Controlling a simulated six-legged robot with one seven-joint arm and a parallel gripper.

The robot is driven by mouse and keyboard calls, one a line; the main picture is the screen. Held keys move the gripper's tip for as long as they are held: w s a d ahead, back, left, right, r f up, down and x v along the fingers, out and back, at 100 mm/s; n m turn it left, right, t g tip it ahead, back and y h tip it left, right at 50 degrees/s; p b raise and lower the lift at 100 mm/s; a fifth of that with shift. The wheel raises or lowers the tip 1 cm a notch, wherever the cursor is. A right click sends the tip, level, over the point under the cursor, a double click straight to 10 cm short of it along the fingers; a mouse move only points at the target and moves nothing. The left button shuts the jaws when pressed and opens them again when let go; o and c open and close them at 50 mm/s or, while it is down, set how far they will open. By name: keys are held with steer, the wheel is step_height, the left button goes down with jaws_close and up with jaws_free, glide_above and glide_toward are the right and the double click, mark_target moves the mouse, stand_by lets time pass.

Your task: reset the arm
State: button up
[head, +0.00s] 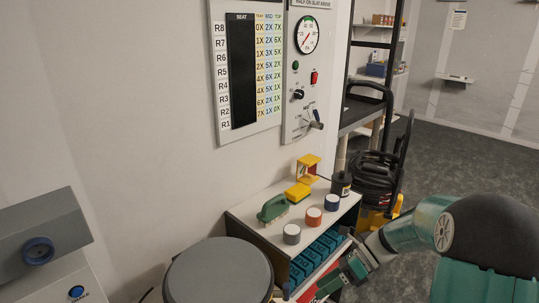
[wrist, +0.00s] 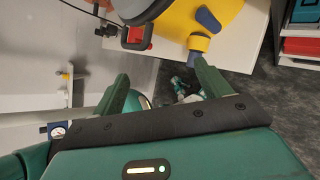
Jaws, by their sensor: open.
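My arm reaches in from the right in the head view. My gripper (head: 330,286) is low in front of the white shelf unit, beside its teal drawers (head: 318,258). In the wrist view my gripper (wrist: 163,78) shows two green fingers spread apart with nothing held between them. Beyond the fingertips are a yellow body with a blue-grey fitting (wrist: 203,22) and a red part (wrist: 136,36). I cannot tell whether the fingers touch anything.
A gauge panel (head: 306,70) hangs above. A round grey lid (head: 218,272) is at front left. Carpet is open at back right.

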steer(key=s+d+r+n+t+h, duration=0.1)
steer(key=s+r+n+t+h, duration=0.7)
steer(key=s+r+n, duration=0.8)
steer(key=s+n+h, duration=0.1)
steer(key=n+h, duration=0.2)
steer(key=n, duration=0.5)
steer(key=shift+s+d+t, duration=0.15)
steer(key=shift+s+t, duration=0.15)
stand_by(0.8)
